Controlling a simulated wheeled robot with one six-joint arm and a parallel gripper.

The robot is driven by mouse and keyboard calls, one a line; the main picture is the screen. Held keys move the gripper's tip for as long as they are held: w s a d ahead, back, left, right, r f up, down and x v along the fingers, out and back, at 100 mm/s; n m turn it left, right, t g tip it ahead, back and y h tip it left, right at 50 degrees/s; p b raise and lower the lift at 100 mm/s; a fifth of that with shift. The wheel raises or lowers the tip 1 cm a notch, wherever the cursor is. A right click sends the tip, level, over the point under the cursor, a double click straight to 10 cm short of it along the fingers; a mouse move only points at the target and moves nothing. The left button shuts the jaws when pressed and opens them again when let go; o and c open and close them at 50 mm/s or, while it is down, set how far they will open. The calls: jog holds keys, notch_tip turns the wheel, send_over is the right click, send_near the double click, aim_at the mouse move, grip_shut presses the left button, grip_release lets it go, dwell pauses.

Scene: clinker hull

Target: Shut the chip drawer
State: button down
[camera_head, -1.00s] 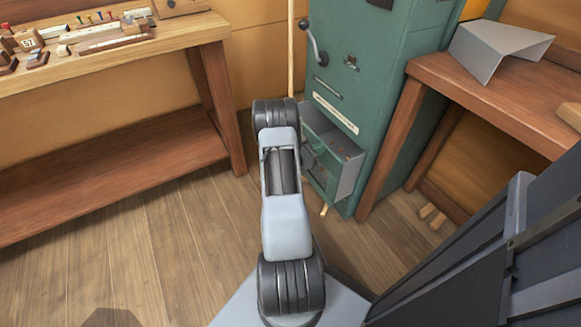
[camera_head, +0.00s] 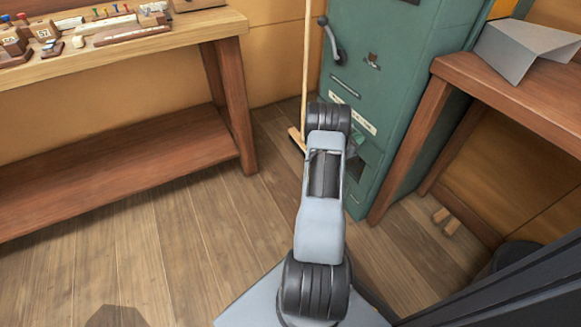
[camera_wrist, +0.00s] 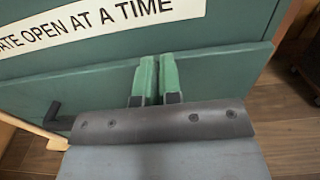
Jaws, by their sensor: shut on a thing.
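The chip drawer (camera_wrist: 100,88) is a dark green panel low on the green cabinet, below a white label in the wrist view. Its front looks close to flush with the cabinet there, and no grey drawer side shows. I cannot tell whether a small gap is left. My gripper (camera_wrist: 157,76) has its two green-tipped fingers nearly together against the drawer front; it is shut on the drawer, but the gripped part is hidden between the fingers.
The green cabinet (camera_head: 385,60) has a crank handle above. A broom (camera_head: 304,80) leans to its left. A wooden bench (camera_head: 150,45) stands at the left, and a table (camera_head: 510,100) with a grey bent sheet (camera_head: 515,45) at the right. Floor between is clear.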

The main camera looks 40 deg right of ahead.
jog(key=shift+s+d+r, duration=0.15)
jog(key=shift+d+r, duration=0.05)
jog(key=shift+d, duration=0.05)
jog(key=p+v, duration=0.3)
jog(key=v, duration=1.1)
jog(key=shift+w+a+f+p, duration=0.15)
jog(key=shift+w+a+p, duration=0.05)
jog(key=shift+w+p, duration=0.1)
jog(key=s+a+r+m+g+y+p, duration=0.1)
jog(key=a+r+m+y+p, duration=0.35)
jog(key=r, duration=0.95)
jog(key=a+r+m+g+y+p, duration=0.15)
jog(key=a+r+m+p, duration=0.35)
jog(key=a+r+p, duration=0.65)
jog(key=s+a+r+m+t+y+p, duration=0.2)
jog(key=a+r+t+y+p, duration=0.3)
jog(key=a+r, duration=0.6)
jog(key=s+a+r+m+t+y+p, duration=0.2)
jog(key=a+r+t+y+p, duration=0.3)
jog(key=a+r+p, duration=0.4)
jog(key=a+r+m+y, duration=0.1)
jog(key=a+r, duration=0.2)
jog(key=r, duration=0.3)
jog(key=shift+s+a+m+y, duration=0.25)
jog(key=shift+m+y, duration=0.1)
jog(key=shift+y, duration=0.05)
jog(key=shift+d, duration=0.1)
